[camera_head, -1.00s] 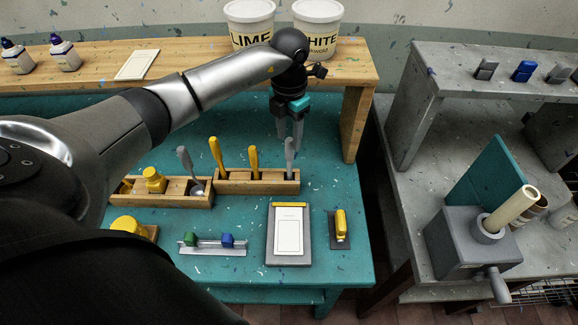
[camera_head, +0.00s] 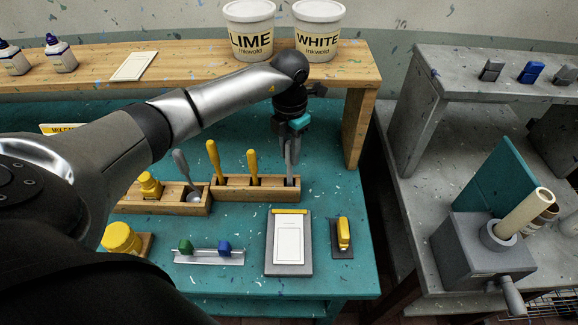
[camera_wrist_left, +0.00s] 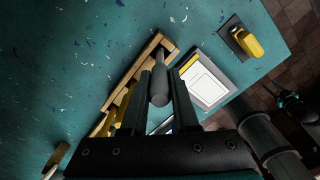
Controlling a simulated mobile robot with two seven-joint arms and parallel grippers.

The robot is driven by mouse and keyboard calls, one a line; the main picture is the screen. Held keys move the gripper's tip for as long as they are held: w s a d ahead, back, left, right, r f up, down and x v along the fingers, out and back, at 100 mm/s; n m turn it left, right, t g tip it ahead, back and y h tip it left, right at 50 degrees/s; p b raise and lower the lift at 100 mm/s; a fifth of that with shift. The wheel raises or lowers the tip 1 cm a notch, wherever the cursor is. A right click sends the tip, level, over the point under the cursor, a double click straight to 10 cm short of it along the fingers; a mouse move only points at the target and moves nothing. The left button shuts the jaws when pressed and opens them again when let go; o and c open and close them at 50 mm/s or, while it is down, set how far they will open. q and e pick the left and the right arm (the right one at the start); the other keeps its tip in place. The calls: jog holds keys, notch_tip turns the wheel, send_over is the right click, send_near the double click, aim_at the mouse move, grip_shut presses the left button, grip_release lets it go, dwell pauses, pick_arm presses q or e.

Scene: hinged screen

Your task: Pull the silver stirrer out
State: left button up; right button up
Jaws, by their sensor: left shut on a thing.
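The silver stirrer (camera_head: 289,152) stands upright in the right end of a wooden rack (camera_head: 233,194). My left gripper (camera_head: 291,160) comes down from above and is shut on its handle, partly hiding it. In the left wrist view the stirrer's grey handle (camera_wrist_left: 160,82) lies between the two fingers of my left gripper (camera_wrist_left: 160,88), and its far part reaches the rack (camera_wrist_left: 155,45). The stirrer's lower end is hidden.
Two yellow-handled tools (camera_head: 214,160) stand in the same rack. Another grey-handled tool (camera_head: 183,165) leans in the left rack. A notepad board (camera_head: 289,243) and a yellow tool (camera_head: 343,233) lie in front. A raised wooden shelf (camera_head: 210,66) with tubs stands behind.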

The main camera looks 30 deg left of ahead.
pick_arm(q)
grip_shut()
jog(key=shift+r+p, duration=0.3)
jog(key=shift+r, duration=0.05)
jog(key=shift+r+p, duration=3.35)
jog(key=shift+r, duration=1.15)
jog(key=shift+s+f, duration=0.1)
